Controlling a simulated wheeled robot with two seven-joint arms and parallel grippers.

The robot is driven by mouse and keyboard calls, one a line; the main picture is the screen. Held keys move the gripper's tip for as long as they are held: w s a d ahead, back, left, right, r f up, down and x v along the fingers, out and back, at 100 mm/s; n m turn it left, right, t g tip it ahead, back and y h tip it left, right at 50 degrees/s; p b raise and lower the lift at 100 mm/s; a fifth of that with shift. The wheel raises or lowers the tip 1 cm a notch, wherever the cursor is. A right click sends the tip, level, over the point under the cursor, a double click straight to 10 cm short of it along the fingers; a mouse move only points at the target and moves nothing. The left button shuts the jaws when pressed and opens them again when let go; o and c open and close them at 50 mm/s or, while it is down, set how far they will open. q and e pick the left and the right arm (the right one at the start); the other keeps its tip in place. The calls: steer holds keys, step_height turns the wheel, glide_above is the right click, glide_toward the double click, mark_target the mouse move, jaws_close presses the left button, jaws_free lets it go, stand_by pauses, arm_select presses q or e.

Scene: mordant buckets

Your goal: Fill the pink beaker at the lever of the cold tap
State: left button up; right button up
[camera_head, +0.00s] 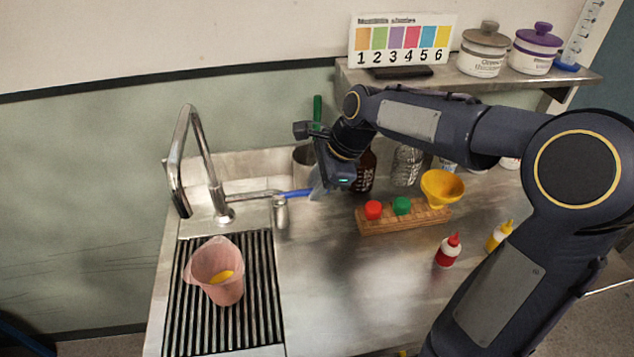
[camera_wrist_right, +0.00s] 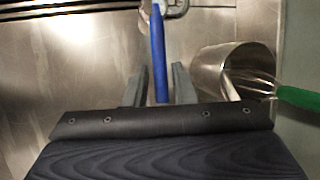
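The pink beaker (camera_head: 207,262) stands on the dark slatted drain grate at the left, near the spout of the tap (camera_head: 190,140). A yellow patch shows on it; I cannot tell whether it is inside. No water stream shows. The blue lever (camera_head: 298,193) points right from the tap's base. My right gripper (camera_head: 319,188) is at the lever's free end. In the right wrist view the blue lever (camera_wrist_right: 158,55) lies between the two open fingers (camera_wrist_right: 160,85), with a gap on each side. My left gripper is not in view.
A metal pot (camera_wrist_right: 222,75) with a whisk and green handle (camera_wrist_right: 298,97) is close beside the right gripper. A wooden rack (camera_head: 405,219) with red and green caps and a yellow funnel (camera_head: 442,187) stands to the right. Red (camera_head: 448,252) and yellow (camera_head: 499,236) bottles stand nearer.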

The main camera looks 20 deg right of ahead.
jaws_close()
steer(key=shift+s+a+m+t+h+p, duration=0.25)
steer(key=shift+s+m+p, duration=0.3)
steer(key=shift+m+p, duration=0.35)
steer(key=shift+o, duration=1.8)
jaws_free()
steer(key=v, duration=0.8)
steer(key=shift+f, duration=0.1)
